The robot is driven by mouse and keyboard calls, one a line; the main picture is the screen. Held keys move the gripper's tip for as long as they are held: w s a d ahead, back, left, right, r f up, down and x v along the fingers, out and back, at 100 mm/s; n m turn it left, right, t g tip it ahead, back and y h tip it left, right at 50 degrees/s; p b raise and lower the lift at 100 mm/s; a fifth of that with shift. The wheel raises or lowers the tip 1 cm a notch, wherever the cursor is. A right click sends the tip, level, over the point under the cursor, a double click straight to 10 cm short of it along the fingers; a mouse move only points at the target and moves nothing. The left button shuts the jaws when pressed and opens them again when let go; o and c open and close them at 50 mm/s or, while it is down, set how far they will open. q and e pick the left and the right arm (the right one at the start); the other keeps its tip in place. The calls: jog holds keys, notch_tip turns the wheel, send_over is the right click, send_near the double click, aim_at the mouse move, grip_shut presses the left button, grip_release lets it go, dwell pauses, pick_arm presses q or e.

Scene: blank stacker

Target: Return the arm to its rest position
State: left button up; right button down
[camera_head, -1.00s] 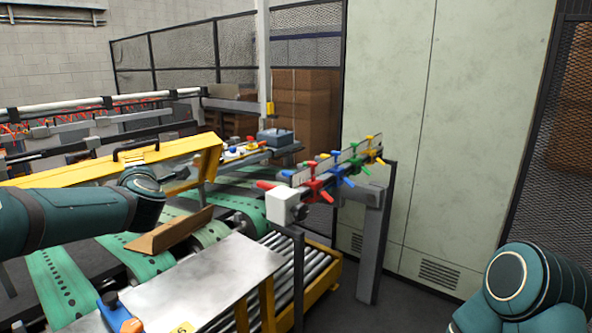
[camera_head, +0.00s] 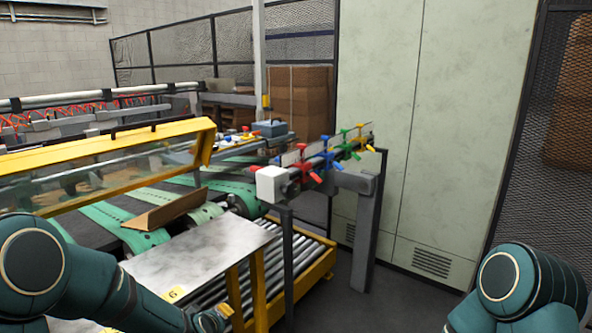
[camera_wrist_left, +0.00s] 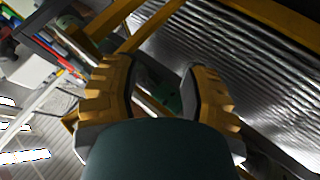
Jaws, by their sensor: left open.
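My left arm comes in low at the left of the head view, bent down along the front edge of the metal table (camera_head: 195,262). My left gripper is in the left wrist view (camera_wrist_left: 160,88), its two yellow ridged fingers apart with nothing held between them.
A yellow-framed clear guard (camera_head: 120,143) spans the green-belted conveyor, where a brown cardboard piece (camera_head: 165,210) lies. A rail with coloured clamps (camera_head: 330,165) stands right of the table. A roller conveyor (camera_head: 290,262) runs beside it. Grey floor is free before the pale cabinet (camera_head: 440,130).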

pick_arm(q)
jog(key=s+d+f+m+g+h+b, duration=0.2)
jog(key=s+d+f+m+g, duration=0.2)
jog(key=s+f, duration=0.6)
jog(key=s+d+f+m+g+h+b, duration=0.1)
jog(key=s+d+f+m+g+h, duration=0.1)
jog(key=s+f, duration=0.9)
jog(key=s+d+m+g, duration=0.1)
jog(key=s+d+m, duration=0.1)
jog(key=d, duration=0.1)
jog(key=shift+d+g+b, duration=0.15)
jog(key=shift+g+b, duration=0.2)
jog(key=shift+g, duration=0.05)
pick_arm(e)
notch_tip(320, 180, down, 5)
jog(key=shift+a+r, duration=0.15)
